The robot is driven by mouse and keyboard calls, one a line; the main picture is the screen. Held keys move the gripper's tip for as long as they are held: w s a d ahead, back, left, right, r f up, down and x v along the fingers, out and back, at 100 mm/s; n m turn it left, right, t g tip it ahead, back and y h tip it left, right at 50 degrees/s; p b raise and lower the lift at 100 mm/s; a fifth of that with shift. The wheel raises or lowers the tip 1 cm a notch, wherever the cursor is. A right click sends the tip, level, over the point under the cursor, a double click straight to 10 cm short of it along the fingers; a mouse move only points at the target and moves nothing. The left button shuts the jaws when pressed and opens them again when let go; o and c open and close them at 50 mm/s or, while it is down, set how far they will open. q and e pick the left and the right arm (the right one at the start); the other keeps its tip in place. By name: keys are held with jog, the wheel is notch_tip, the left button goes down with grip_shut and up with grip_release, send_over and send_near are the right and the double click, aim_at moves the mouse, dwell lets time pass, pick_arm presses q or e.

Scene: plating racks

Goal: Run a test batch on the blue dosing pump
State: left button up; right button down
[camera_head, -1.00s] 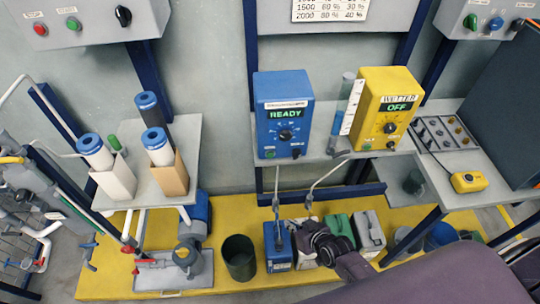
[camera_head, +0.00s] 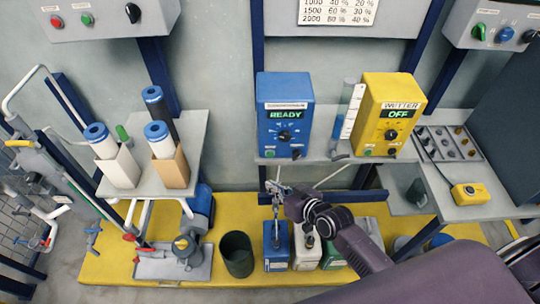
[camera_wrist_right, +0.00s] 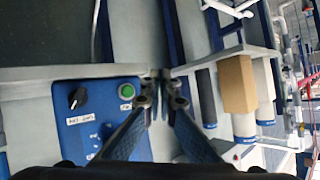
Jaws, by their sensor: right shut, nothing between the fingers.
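The blue dosing pump (camera_head: 285,105) stands on the shelf, its display reading READY. It has a round dial (camera_head: 284,136) on its front, a green button (camera_head: 270,153) and a small black knob (camera_head: 296,153) low down. My right gripper (camera_head: 274,192) is below the pump and the shelf edge, its fingers shut and empty. In the right wrist view its fingertips (camera_wrist_right: 162,88) meet beside the blue pump (camera_wrist_right: 75,125), close to the green button (camera_wrist_right: 127,90); I cannot tell the depth gap. The black knob (camera_wrist_right: 77,98) shows further left. My left gripper is not in view.
A yellow pump (camera_head: 386,110) reading OFF stands to the right of the blue one, with a measuring tube between. Blue, white and green canisters (camera_head: 276,262) stand below on the yellow floor tray. A shelf with filter cartridges (camera_head: 165,140) is at left. A yellow pendant (camera_head: 470,194) lies at right.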

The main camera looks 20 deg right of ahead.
jog(key=b, duration=0.4)
send_near(264, 156)
notch_tip(264, 156, down, 3)
jog(key=w+a, duration=0.1)
jog(key=a, duration=0.1)
jog(key=shift+w+r, duration=0.15)
jog(key=shift+w, duration=0.5)
jog(key=shift+w, duration=0.1)
dwell(0.4)
jog(key=shift+w, duration=0.3)
jog(key=shift+w+d+b, duration=0.2)
jog(key=shift+w+b, duration=0.3)
dwell(0.7)
jog(key=shift+s+r, duration=0.1)
jog(key=shift+s+a+p, duration=0.15)
jog(key=shift+s+p, duration=0.3)
jog(key=shift+p, duration=0.1)
jog(key=shift+s+a, duration=0.15)
jog(key=shift+s, duration=0.25)
